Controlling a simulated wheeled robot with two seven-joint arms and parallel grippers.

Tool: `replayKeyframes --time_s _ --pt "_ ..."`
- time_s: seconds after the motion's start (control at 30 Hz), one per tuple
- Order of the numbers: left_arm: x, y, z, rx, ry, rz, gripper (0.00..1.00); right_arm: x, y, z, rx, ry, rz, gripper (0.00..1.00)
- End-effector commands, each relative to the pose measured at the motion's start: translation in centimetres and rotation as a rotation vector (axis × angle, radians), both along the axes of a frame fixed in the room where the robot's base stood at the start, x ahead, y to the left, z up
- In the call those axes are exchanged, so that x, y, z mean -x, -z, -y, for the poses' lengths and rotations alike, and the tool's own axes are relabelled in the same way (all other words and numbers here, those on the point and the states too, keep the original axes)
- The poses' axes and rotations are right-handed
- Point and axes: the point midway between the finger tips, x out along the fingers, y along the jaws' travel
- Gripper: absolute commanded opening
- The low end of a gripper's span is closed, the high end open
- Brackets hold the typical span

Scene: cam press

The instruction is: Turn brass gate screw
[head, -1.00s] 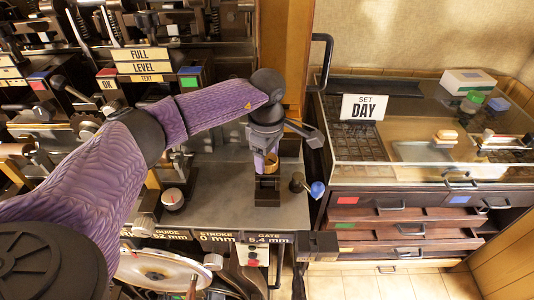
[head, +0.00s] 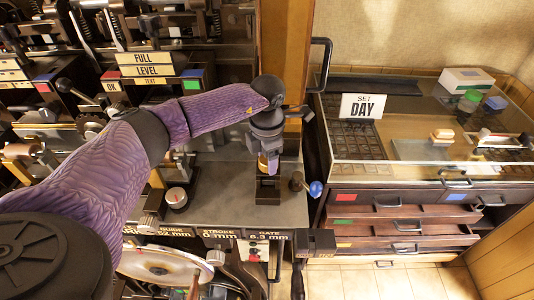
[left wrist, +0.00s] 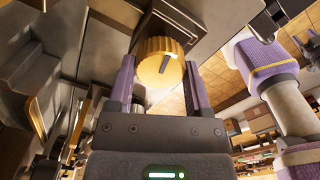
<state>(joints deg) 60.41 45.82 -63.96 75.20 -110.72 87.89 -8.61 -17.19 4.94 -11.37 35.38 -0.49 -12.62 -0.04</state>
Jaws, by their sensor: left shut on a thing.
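The brass gate screw (left wrist: 160,62) shows in the left wrist view as a ribbed round knob with a dark slot mark on its face. My left gripper (head: 268,165) points down at the small dark block at the front of the grey press bed. Its purple fingers, also in the left wrist view (left wrist: 160,75), are shut on the screw, one on each side. In the head view the gripper mostly hides the screw. The gate readout (head: 266,249) on the front edge looks like 6.3 mm.
A blue-knobbed lever (head: 315,188) stands just right of the screw. A dark block (head: 315,242) juts out at the front right corner. Behind are crowded levers and FULL and LEVEL plates (head: 147,64). A glass-topped cabinet with a SET DAY card (head: 361,106) stands at right.

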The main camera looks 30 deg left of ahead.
Motion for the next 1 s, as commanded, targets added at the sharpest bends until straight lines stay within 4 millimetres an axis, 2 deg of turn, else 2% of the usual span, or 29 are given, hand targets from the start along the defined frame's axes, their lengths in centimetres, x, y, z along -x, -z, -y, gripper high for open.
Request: replayKeyframes --time_s 1.0 --pt "-0.1 -0.4 0.2 0.003 -0.965 0.005 0.05 -0.3 -4.2 -0.5 -0.010 0.009 0.007 0.59"
